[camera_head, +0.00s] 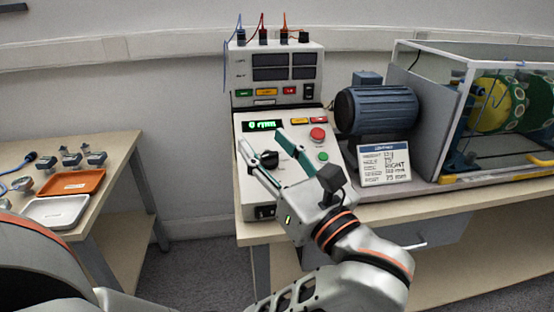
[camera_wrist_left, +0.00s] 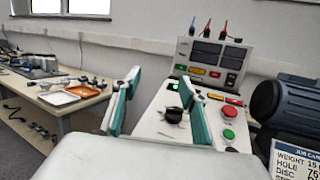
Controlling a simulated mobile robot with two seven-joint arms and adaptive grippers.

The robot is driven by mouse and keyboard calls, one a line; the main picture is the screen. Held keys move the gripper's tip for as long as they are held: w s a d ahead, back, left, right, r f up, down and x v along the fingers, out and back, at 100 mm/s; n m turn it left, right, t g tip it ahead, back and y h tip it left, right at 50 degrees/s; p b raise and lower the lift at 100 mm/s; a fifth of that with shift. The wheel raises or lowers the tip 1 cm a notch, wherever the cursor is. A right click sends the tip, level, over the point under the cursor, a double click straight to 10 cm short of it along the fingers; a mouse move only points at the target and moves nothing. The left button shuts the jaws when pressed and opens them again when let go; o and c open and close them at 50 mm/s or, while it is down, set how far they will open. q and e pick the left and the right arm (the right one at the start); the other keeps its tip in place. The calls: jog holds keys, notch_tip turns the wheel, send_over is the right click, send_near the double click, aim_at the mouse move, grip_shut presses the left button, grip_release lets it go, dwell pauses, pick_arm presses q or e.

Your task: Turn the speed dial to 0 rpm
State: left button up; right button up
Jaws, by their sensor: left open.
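The black speed dial (camera_head: 265,159) sits on the sloped white control panel (camera_head: 245,205); it also shows in the left wrist view (camera_wrist_left: 173,115). The green display (camera_head: 262,125) above it appears to read 0 rpm. My left gripper (camera_head: 260,139) is open over the panel, its two green-padded fingers on either side of the dial in the picture. In the left wrist view the dial shows between the fingers (camera_wrist_left: 160,80), with panel visible around it. I cannot tell whether a finger touches it. My right gripper is not in view.
A red button (camera_head: 317,134) and a green button (camera_head: 322,156) are right of the dial. A blue motor (camera_head: 377,108), a job card (camera_head: 384,164) and a clear-walled enclosure (camera_head: 470,115) stand further right. A side table at left holds an orange tray (camera_head: 75,182) and a white tray (camera_head: 57,210).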

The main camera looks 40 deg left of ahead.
aim_at(270, 153)
pick_arm(q)
jog(key=w+d+f+t+h, duration=0.1)
jog(key=w+f+t+h, duration=0.2)
jog(key=f, duration=0.4)
jog(key=shift+g+h, duration=0.3)
jog(key=shift+g, duration=0.3)
jog(key=shift+r+b+x, duration=0.15)
jog(key=shift+b+x, duration=0.25)
jog(key=shift+x, duration=1.6)
jog(key=shift+r+b+x, duration=0.1)
jog(key=shift+b+x, duration=0.25)
jog(key=shift+x, duration=1.6)
jog(key=shift+w+d, duration=0.1)
jog(key=shift+w, duration=0.05)
jog(key=c, duration=1.1)
